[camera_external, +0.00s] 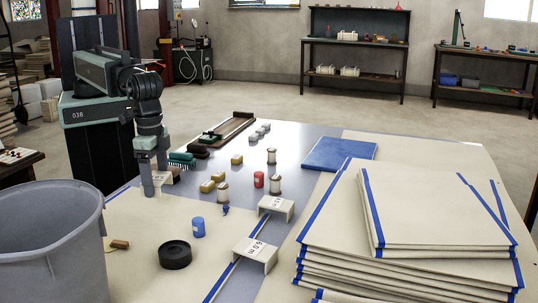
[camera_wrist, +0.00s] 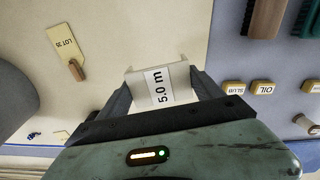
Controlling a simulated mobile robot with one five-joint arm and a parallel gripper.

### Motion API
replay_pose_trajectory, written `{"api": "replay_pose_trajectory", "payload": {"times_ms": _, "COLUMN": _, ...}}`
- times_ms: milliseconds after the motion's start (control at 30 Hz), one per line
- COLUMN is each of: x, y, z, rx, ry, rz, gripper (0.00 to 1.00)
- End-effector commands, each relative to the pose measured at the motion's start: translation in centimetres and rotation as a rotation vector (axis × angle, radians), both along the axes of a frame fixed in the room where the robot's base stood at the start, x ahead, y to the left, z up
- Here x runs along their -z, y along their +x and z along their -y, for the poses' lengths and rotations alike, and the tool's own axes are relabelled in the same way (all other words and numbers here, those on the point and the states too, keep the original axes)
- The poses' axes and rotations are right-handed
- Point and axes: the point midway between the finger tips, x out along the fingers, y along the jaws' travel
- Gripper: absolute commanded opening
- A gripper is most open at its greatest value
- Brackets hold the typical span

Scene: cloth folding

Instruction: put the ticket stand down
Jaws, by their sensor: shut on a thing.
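My gripper (camera_external: 158,178) points down over the near left part of the table. It is shut on a small white ticket stand (camera_wrist: 155,88), which reads "5.0 m" in the wrist view. The stand sits between the two fingers (camera_wrist: 160,80), over cream cloth. In the external view only part of the held stand (camera_external: 174,170) shows behind the fingers. I cannot tell whether its feet touch the cloth. Two similar white stands stand farther right, one near the table's middle (camera_external: 276,205) and one nearer the front (camera_external: 255,251).
Cream cloth (camera_external: 140,235) covers the near left. Brushes, yellow blocks (camera_external: 207,186) and spools are nearby. Folded cloths (camera_external: 425,215) are stacked right; a grey bin (camera_external: 50,240) stands left.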

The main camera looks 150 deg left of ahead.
Motion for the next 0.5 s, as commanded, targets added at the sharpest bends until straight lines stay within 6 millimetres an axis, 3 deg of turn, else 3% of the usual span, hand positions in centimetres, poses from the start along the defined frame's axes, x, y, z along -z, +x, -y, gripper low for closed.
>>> {"api": "replay_pose_trajectory", "payload": {"times_ms": 33, "x": 0.6, "y": 0.4, "z": 2.9, "rx": 0.052, "ry": 0.000, "rz": 0.000, "gripper": 0.37}}
{"api": "replay_pose_trajectory", "payload": {"times_ms": 100, "x": 0.9, "y": 0.8, "z": 6.0, "rx": 0.108, "ry": 0.000, "rz": 0.000, "gripper": 0.37}}
{"api": "replay_pose_trajectory", "payload": {"times_ms": 200, "x": 1.2, "y": 1.2, "z": 9.2, "rx": 0.165, "ry": 0.000, "rz": 0.000, "gripper": 0.37}}
{"api": "replay_pose_trajectory", "payload": {"times_ms": 333, "x": 1.3, "y": 1.3, "z": 11.1, "rx": 0.200, "ry": 0.000, "rz": 0.000, "gripper": 0.37}}
{"api": "replay_pose_trajectory", "payload": {"times_ms": 500, "x": 1.3, "y": 1.8, "z": 11.4, "rx": 0.205, "ry": 0.000, "rz": 0.000, "gripper": 0.37}}
